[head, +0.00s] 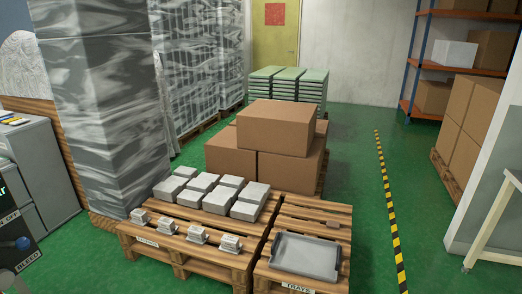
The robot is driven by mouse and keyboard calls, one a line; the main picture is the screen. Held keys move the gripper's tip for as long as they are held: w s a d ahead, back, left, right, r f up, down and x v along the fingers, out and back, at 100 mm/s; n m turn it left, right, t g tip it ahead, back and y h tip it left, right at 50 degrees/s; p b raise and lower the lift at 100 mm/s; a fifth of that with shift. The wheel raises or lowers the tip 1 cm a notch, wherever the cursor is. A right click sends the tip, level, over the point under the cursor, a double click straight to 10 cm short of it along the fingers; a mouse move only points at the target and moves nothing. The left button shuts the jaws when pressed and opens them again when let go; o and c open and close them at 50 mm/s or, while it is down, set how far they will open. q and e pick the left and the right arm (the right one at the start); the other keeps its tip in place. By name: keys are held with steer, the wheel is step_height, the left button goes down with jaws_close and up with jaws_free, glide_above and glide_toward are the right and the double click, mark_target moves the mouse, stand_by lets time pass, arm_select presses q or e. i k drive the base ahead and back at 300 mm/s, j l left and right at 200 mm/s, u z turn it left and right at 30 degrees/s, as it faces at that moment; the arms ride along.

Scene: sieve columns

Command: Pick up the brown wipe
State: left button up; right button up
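I cannot clearly make out a brown wipe in the head view. A small brownish patch (333,223) shows on the right-hand pallet, behind the grey tray (305,256); it is too small to tell what it is. Neither of my grippers is in view.
A pallet (180,256) beside the tray's pallet holds several grey blocks (249,201) and small metal pieces (197,235). Brown cartons (275,127) are stacked behind. Wrapped columns and a control panel (18,225) stand left. Green floor is free right of the pallets, by a striped line (389,208).

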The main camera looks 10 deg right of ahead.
mark_target(331, 223)
steer(key=i+l+u, duration=0.15)
steer(key=l, duration=0.6)
steer(key=i+l+u, duration=0.2)
steer(key=l, duration=0.55)
steer(key=i+l+u, duration=0.15)
steer(key=l, duration=0.6)
steer(key=l+u, duration=0.15)
steer(key=l, duration=0.65)
